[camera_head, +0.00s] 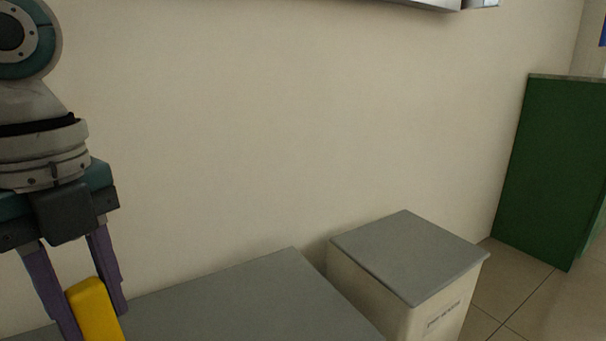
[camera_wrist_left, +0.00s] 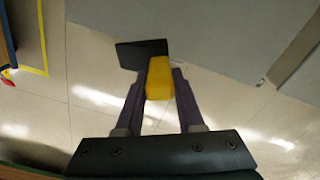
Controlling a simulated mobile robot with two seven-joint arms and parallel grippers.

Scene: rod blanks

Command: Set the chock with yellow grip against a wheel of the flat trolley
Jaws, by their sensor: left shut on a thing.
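My left gripper (camera_head: 86,296) comes down at the left of the head view, its purple fingers closed on the yellow grip (camera_head: 95,311) of the chock. In the left wrist view the gripper (camera_wrist_left: 161,84) holds the same yellow grip (camera_wrist_left: 159,79), and the chock's dark body (camera_wrist_left: 141,53) shows just beyond the fingertips. The chock is held in the air over the tiled floor, beside a grey surface. The flat trolley and its wheels cannot be made out in either view. My right gripper is not in view.
A grey-topped counter (camera_head: 240,300) stands against the wall, with a cream bin with a grey lid (camera_head: 408,255) to its right. A green cabinet (camera_head: 550,170) stands at the far right. Tiled floor (camera_head: 500,290) shows between them. Yellow floor marking (camera_wrist_left: 42,40) shows in the left wrist view.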

